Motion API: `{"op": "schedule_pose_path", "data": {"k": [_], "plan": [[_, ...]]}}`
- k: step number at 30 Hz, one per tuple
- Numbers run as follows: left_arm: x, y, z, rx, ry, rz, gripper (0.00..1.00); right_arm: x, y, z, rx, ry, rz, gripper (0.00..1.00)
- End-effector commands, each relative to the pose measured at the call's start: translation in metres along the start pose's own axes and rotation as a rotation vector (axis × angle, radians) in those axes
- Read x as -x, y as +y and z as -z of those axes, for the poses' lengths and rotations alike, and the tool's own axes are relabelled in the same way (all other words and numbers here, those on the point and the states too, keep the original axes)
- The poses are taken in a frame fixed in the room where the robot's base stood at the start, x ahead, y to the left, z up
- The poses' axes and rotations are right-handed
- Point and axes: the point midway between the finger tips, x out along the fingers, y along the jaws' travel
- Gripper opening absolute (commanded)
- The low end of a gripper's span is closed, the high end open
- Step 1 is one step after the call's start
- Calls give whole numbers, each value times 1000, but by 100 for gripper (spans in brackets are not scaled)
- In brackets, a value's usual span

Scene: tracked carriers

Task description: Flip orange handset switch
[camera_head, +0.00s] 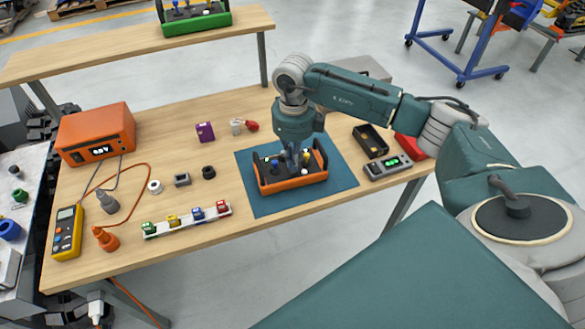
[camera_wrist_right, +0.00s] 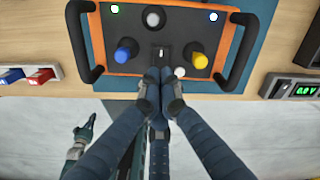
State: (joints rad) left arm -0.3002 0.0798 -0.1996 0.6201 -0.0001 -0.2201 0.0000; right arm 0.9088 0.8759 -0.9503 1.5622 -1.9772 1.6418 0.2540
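The orange handset (camera_head: 292,183) sits on a blue mat (camera_head: 262,203) near the table's front edge. The wrist view shows its black panel (camera_wrist_right: 110,35), blue stick (camera_wrist_right: 125,55), yellow stick (camera_wrist_right: 203,60) and a small switch (camera_wrist_right: 160,52) between them. My right gripper (camera_head: 294,160) points down over the handset. In the wrist view its fingertips (camera_wrist_right: 158,76) are together, just below the switch and over the panel's near edge. I cannot tell whether they touch it. Nothing shows between them. A teal part like my left gripper (camera_wrist_right: 85,132) shows low in the wrist view, its fingers unclear.
A meter box (camera_head: 388,167) and black tray (camera_head: 371,140) lie right of the mat. A rail (camera_head: 187,220) with small coloured blocks lies left. An orange instrument (camera_head: 97,134) and yellow multimeter (camera_head: 67,232) stand farther left. A green handset (camera_head: 195,20) sits on the back table.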

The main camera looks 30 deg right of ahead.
Motion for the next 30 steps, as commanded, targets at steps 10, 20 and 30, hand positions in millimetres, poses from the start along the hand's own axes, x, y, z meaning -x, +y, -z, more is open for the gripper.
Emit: {"op": "schedule_pose_path", "data": {"k": [10,20,30], "plan": [[-5,0,0,1,0,0,0,-6,0,0,0,0,0,0],[-8,0,0,0,1,0,0,-11,0,0,0,0,0,0],[-12,0,-1,0,1,0,0,-16,0,0,0,0,0,0]]}}
